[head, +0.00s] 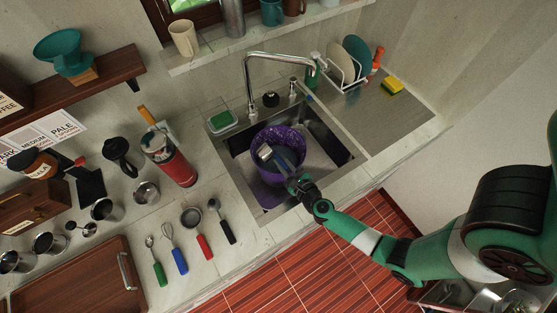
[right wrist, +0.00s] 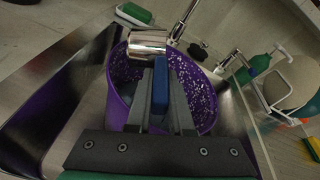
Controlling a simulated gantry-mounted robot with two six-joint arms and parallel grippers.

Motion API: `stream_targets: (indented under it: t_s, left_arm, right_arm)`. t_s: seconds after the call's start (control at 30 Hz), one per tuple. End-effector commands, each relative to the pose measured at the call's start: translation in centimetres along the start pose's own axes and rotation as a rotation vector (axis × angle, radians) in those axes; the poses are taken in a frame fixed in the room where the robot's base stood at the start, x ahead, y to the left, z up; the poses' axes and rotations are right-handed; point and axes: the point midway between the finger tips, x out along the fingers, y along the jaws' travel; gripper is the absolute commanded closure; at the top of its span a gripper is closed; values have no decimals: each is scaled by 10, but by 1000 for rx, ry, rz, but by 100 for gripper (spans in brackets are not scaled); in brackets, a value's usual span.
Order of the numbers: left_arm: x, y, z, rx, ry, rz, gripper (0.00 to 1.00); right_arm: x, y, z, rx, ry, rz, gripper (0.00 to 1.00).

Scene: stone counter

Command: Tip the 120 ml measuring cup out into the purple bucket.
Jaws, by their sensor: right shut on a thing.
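The purple bucket (head: 298,139) stands in the sink basin; it also shows in the right wrist view (right wrist: 120,75). My right gripper (head: 291,176) reaches over the near side of the bucket. It is shut on the blue handle (right wrist: 160,92) of the silver measuring cup (right wrist: 147,43). The cup also shows in the head view (head: 264,153), over the bucket's opening. The wrist view shows the cup's shiny side wall; its contents and exact tilt I cannot tell. My left gripper is in neither view.
The faucet (head: 248,82) arches behind the bucket. A green sponge (head: 222,120) lies left of the sink, and a dish rack (head: 346,75) with plates stands right of it.

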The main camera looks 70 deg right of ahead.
Motion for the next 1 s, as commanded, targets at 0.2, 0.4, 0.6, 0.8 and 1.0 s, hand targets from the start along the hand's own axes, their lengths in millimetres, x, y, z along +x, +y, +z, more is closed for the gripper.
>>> stream_targets:
  t_s: [0.2,0.4,0.6,0.8,1.0]
  left_arm:
    - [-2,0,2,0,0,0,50]
    - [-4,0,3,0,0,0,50]
    - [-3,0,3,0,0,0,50]
    - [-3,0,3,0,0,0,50]
    - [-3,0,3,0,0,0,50]
  right_arm:
    - [1,0,-2,25,0,5,100]
    - [1,0,-4,46,0,11,100]
    - [1,-2,-4,66,0,16,100]
    - [2,-4,-5,88,0,22,100]
    - [2,-6,-5,109,0,28,100]
